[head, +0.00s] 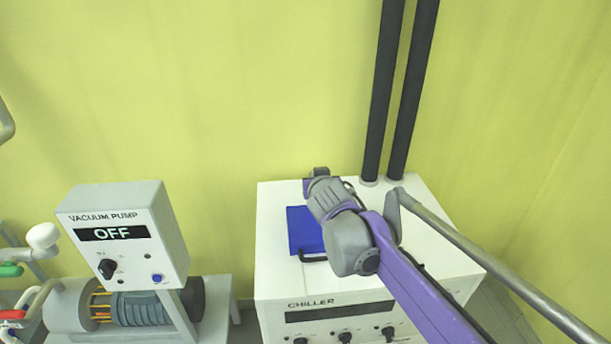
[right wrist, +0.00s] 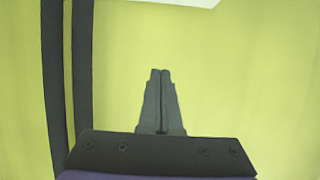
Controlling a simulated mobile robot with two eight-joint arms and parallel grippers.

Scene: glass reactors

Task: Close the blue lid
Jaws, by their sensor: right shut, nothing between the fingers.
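The blue lid (head: 300,232) is on the top of the white chiller (head: 272,215), with a dark handle (head: 313,259) at its front edge. It looks flat on the top, but my right arm hides its right part, so I cannot tell whether it is fully down. My right gripper (head: 320,172) is beyond the lid, near the chiller's back edge and the yellow wall. In the right wrist view its fingers (right wrist: 160,75) are together and empty, with the wall behind them. My left gripper is not in view.
Two dark vertical pipes (head: 385,90) rise from the chiller's back right, close to my right arm. They also show in the right wrist view (right wrist: 82,80). A grey vacuum pump box (head: 150,220) reading OFF stands left of the chiller. The wall is close behind.

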